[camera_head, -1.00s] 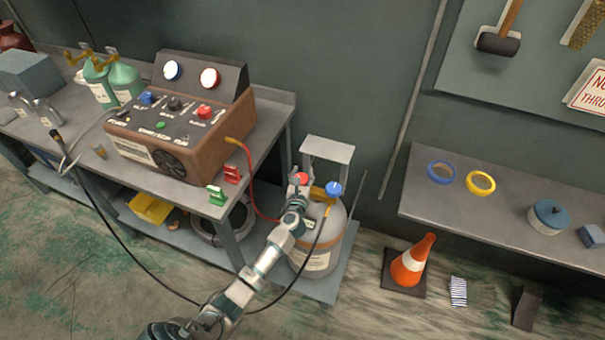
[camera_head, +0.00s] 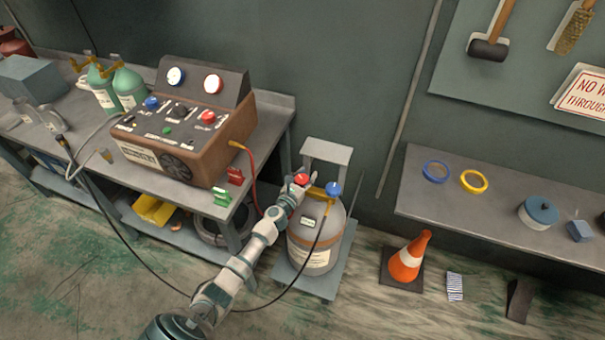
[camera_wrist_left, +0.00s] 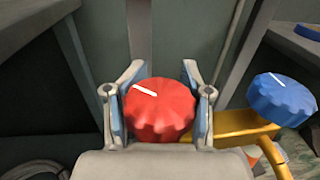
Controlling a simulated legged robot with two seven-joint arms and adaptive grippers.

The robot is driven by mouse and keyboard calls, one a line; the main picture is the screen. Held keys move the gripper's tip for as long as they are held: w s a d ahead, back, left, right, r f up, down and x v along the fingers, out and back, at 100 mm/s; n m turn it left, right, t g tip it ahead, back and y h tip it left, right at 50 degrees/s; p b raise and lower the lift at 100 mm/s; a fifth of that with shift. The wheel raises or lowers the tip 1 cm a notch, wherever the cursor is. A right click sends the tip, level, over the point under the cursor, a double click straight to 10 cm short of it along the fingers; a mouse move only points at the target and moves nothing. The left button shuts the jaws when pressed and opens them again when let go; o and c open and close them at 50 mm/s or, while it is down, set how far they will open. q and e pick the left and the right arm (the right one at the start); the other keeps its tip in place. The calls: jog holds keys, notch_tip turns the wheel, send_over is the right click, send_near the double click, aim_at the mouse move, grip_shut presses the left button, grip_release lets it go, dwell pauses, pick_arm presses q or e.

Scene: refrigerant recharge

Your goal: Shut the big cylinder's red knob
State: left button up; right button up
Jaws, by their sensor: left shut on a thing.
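The big cylinder (camera_head: 316,241) is a grey tank with a tan band, upright on a low grey platform beside the workbench. Its red knob (camera_head: 301,179) and blue knob (camera_head: 333,189) sit on a yellow valve fitting on top. My left gripper (camera_head: 298,183) reaches the red knob from the front left. In the left wrist view the red knob (camera_wrist_left: 159,109) sits between the two fingers, which are shut on its sides; its white mark slants down to the right. The blue knob (camera_wrist_left: 283,98) is to the right on the yellow valve (camera_wrist_left: 237,128). My right gripper is out of view.
The workbench (camera_head: 270,107) with a brown recharge machine (camera_head: 190,140) stands left of the cylinder. A red hose (camera_head: 252,175) and a black hose (camera_head: 290,288) run near my arm. An orange cone (camera_head: 408,258) stands on the floor to the right.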

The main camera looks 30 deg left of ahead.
pick_arm(q)
jog(key=shift+s+f+m+h, duration=0.1)
jog(key=shift+f+m+h, duration=0.2)
jog(key=shift+m+h, duration=0.25)
jog(key=shift+d+m+h, duration=0.15)
jog(key=shift+m+h, duration=0.1)
jog(key=shift+h, duration=0.4)
jog(key=shift+f+m+h, duration=0.1)
jog(key=shift+m+h, duration=0.3)
jog(key=shift+h, duration=0.2)
jog(key=h, duration=0.1)
jog(key=m+h+b, duration=0.1)
jog(key=shift+d+f+m+g+h, duration=0.1)
jog(key=shift+d+m+g+h, duration=0.2)
jog(key=shift+g, duration=0.1)
jog(key=shift+s+d+m+h+b, duration=0.15)
jog(key=shift+m+h+b, duration=0.15)
jog(key=shift+m+h, duration=0.3)
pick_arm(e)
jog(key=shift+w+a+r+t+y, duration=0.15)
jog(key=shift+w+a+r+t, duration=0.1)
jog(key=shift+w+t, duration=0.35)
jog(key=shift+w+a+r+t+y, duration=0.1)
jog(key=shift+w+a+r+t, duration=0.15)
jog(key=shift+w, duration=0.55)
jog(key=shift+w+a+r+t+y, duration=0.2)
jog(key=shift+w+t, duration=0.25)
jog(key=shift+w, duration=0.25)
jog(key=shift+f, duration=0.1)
